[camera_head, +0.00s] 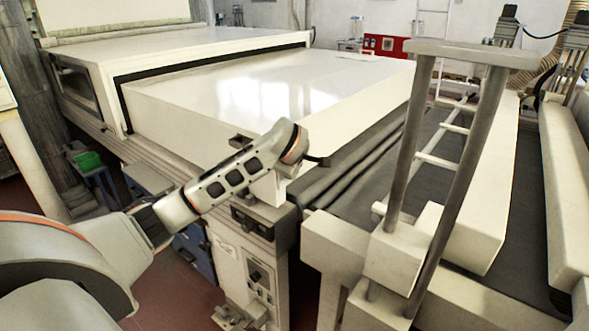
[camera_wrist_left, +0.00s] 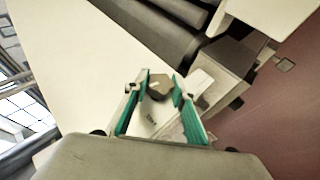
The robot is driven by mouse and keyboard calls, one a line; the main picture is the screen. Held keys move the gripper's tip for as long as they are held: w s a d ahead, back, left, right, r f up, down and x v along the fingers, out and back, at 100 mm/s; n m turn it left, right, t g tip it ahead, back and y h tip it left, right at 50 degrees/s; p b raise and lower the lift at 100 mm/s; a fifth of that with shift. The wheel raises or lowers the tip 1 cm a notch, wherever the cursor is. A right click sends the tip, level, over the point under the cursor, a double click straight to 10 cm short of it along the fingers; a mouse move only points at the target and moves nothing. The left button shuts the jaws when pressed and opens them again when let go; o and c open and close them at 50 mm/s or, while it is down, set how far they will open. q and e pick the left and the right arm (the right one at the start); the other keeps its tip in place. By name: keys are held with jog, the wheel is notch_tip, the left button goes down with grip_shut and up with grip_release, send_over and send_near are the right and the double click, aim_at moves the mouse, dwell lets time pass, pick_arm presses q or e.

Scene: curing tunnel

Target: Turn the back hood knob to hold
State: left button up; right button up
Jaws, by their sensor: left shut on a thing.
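The knob (camera_wrist_left: 158,88) is a dark brown, faceted piece with a pale mark on it. It shows in the left wrist view between the tips of my left gripper (camera_wrist_left: 160,85), whose teal-sided fingers are shut on it. A pale plate with small dark lettering, too small to read surely, lies below the knob. In the head view my left arm reaches from the left to the corner post (camera_head: 265,215) beside the hood. Only a small dark part of the left gripper (camera_head: 317,161) shows there, and the knob is hidden. My right gripper is not in view.
The large white hood (camera_head: 250,85) lies behind my left arm. Dark rollers and a belt (camera_head: 365,155) run to its right. A control panel (camera_head: 257,275) is on the post's front. A pale upright frame (camera_head: 455,150) stands at the right. Reddish floor (camera_wrist_left: 285,115) is open beside the machine.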

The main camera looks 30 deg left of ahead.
pick_arm(q)
jog(key=g, duration=0.2)
jog(key=shift+r+m+g, duration=0.1)
jog(key=shift+m+g, duration=0.2)
jog(key=shift+g, duration=0.1)
jog(key=shift+m+g, duration=0.3)
jog(key=shift+g, duration=1.2)
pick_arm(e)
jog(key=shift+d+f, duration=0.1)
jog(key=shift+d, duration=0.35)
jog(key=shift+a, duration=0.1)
pick_arm(q)
jog(key=shift+g, duration=0.3)
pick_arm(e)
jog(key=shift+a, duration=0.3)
pick_arm(q)
jog(key=o, duration=1.1)
jog(key=v, duration=1.1)
jog(key=shift+s+d+r, duration=0.1)
jog(key=shift+d+r, duration=0.1)
jog(key=shift+r, duration=0.1)
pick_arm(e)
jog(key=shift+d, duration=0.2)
